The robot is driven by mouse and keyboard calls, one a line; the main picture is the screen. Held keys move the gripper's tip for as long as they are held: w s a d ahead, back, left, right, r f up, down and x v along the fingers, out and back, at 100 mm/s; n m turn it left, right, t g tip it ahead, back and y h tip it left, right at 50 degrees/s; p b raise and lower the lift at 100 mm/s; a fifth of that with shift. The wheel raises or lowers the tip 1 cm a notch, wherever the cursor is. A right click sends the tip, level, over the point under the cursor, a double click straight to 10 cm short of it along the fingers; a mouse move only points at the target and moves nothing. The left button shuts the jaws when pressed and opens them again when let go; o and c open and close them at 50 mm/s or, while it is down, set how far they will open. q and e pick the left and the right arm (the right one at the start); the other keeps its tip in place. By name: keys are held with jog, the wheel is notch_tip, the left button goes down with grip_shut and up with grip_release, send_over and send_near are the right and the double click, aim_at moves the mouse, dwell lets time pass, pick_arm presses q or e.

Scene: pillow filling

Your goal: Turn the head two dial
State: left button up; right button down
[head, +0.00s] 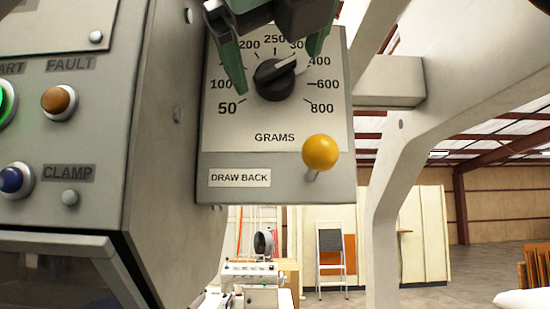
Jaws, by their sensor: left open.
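The dial (274,80) is a black round knob on a light scale plate marked in grams from 50 to 800. Its pale pointer is turned to the upper right, between the 300 and 400 marks. My left gripper (277,75) comes down from the top of the view with its dark green fingers spread, one on each side of the knob. The left finger is by the 100 and 200 marks and the right finger is near the 300 mark. I cannot tell whether either finger touches the knob. My right gripper is not in view.
A yellow ball-ended lever (320,152) sticks out below the dial, beside a "DRAW BACK" label (240,178). A grey control box (75,140) with buttons stands close on the left. A white frame post (385,200) stands on the right. A stepladder (332,258) is far behind.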

aim_at(278, 69)
pick_arm(q)
jog(key=shift+w+p, duration=0.4)
jog(key=shift+w, duration=1.5)
jog(key=c, duration=1.4)
jog(key=shift+f+n+b, duration=0.15)
jog(key=shift+n+b, duration=0.95)
jog(key=shift+b, duration=0.1)
jog(key=shift+r+n+b, duration=0.2)
jog(key=shift+n+b, duration=0.8)
jog(key=shift+n, duration=0.8)
